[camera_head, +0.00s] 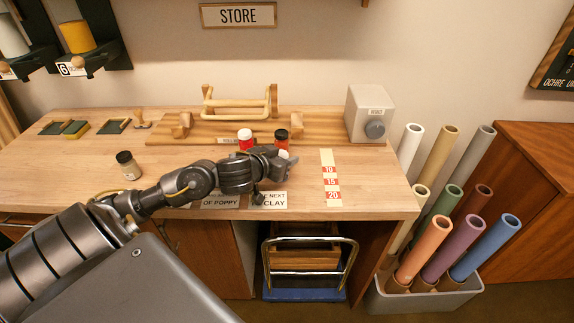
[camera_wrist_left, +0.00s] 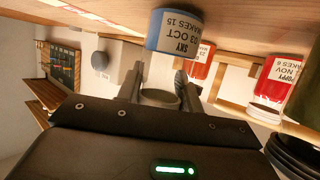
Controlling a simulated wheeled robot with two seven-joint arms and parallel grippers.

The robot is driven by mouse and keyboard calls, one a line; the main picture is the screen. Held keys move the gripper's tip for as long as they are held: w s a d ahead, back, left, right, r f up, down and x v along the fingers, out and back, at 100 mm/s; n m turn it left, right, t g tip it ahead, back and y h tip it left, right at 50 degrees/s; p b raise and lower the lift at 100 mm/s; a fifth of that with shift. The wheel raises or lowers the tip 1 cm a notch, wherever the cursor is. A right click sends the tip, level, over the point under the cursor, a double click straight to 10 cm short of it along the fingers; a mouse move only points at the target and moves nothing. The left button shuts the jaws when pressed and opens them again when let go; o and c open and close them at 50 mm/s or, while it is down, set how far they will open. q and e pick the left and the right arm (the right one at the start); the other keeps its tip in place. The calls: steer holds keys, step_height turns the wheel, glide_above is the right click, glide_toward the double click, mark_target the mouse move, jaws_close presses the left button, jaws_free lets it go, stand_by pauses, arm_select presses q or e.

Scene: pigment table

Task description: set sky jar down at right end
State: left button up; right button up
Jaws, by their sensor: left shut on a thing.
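My left gripper (camera_head: 276,160) reaches over the front half of the table (camera_head: 90,183). It is shut on the sky jar, which has a blue body (camera_wrist_left: 173,32) and a label reading SKY. In the left wrist view, which is upside down, the fingers (camera_wrist_left: 158,92) close around the jar's pale upper end. The jar looks upright, its blue body close to the tabletop; I cannot tell if it touches. In the head view the gripper mostly hides it. My right gripper is not in view.
A white-lidded red jar (camera_head: 245,139) and a dark-lidded red jar (camera_head: 281,139) stand just behind the gripper. A dark-lidded jar (camera_head: 128,165) stands left. A numbered strip (camera_head: 330,178) and a grey box (camera_head: 370,113) lie right.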

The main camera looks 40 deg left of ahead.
arm_select(q)
steer(key=shift+r, duration=0.1)
steer(key=o, duration=1)
